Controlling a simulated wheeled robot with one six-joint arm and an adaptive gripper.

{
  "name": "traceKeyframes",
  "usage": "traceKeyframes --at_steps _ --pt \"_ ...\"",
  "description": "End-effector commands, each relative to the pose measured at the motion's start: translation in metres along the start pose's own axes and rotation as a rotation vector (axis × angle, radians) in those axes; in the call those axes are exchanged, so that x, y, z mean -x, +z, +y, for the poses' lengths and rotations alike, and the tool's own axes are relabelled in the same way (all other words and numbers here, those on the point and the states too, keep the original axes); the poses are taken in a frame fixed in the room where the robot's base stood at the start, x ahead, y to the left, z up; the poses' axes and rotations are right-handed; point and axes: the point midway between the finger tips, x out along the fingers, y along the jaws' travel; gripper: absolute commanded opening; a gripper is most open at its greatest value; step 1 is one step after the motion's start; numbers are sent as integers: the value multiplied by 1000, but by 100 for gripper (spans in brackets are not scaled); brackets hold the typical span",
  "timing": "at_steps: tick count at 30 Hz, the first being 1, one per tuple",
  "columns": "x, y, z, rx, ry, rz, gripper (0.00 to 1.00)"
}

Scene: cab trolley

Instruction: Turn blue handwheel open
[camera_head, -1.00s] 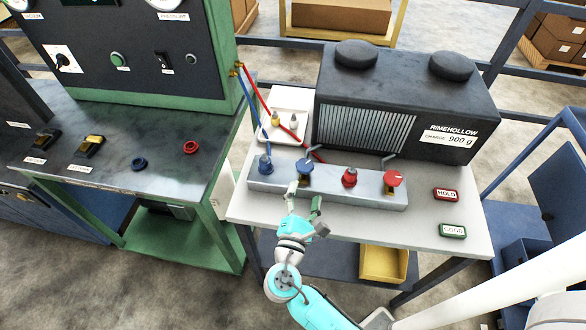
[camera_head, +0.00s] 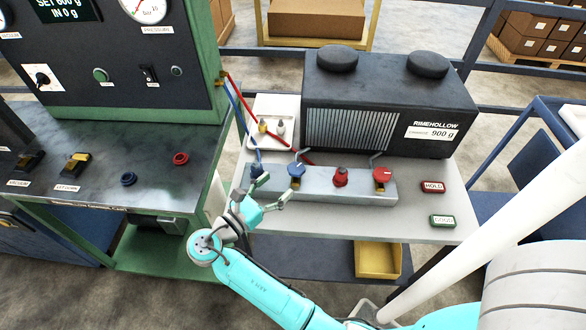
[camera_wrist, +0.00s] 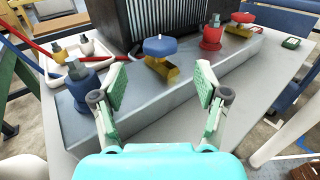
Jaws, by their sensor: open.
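The blue handwheel (camera_head: 297,170) sits on a brass valve, second from the left on a grey manifold block (camera_head: 320,186). In the wrist view the handwheel (camera_wrist: 160,46) is ahead, above the space between the fingertips. My gripper (camera_head: 275,188) is open and empty at the front left of the block. In the wrist view its green-padded fingers (camera_wrist: 160,82) are wide apart, with the handwheel beyond them and no visible contact. A blue fitting (camera_wrist: 82,85) stands on the block close to the left finger.
A red fitting (camera_head: 340,178) and a red handwheel (camera_head: 382,174) stand farther right on the block. Blue and red hoses run from the green cabinet. A dark RIMEHOLLOW unit (camera_head: 385,105) stands behind.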

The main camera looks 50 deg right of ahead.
Motion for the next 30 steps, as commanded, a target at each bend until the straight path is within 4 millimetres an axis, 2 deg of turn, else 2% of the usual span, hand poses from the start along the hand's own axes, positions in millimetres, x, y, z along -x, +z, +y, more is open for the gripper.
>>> traceKeyframes --at_steps 6,12,18,26,27,30 --pt "-41 0 -1 -2 -4 0 74" --pt "-69 0 0 -2 -2 0 74" --pt "-80 0 0 -2 0 -1 74" --pt "-82 0 0 -2 2 0 74" --pt "-82 0 0 -2 2 0 71" --pt "-81 0 0 -2 2 0 46"
